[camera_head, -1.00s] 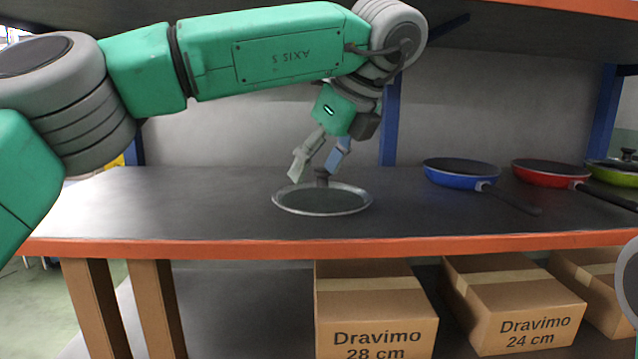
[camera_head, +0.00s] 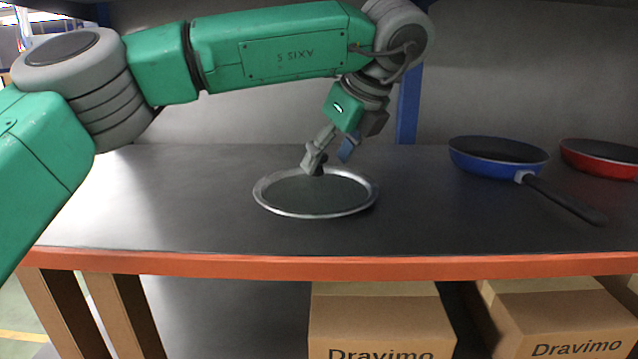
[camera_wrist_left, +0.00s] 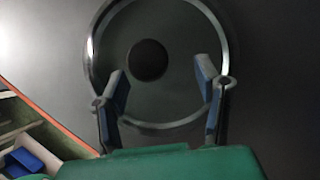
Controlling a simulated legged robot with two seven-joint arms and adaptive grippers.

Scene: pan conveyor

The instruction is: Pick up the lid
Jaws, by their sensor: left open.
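The lid (camera_head: 312,197) is a round dark disc with a silvery rim, lying on the dark shelf. Its dark knob (camera_head: 318,170) is partly hidden by a finger in the head view. My left gripper (camera_head: 332,158) is open and comes down over the back part of the lid, close to the knob. In the left wrist view the round black knob (camera_wrist_left: 147,60) lies beyond the fingertips, roughly between their lines, nearer the left finger. The left gripper (camera_wrist_left: 160,80) holds nothing. The lid's rim (camera_wrist_left: 92,75) shows around it there. My right gripper is not in view.
A blue pan (camera_head: 497,157) stands right of the lid, its handle pointing to the front right. A red pan (camera_head: 603,158) is farther right. An orange edge (camera_head: 330,266) fronts the shelf (camera_head: 160,205). Cardboard boxes (camera_head: 380,318) stand below. Shelf left of the lid is clear.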

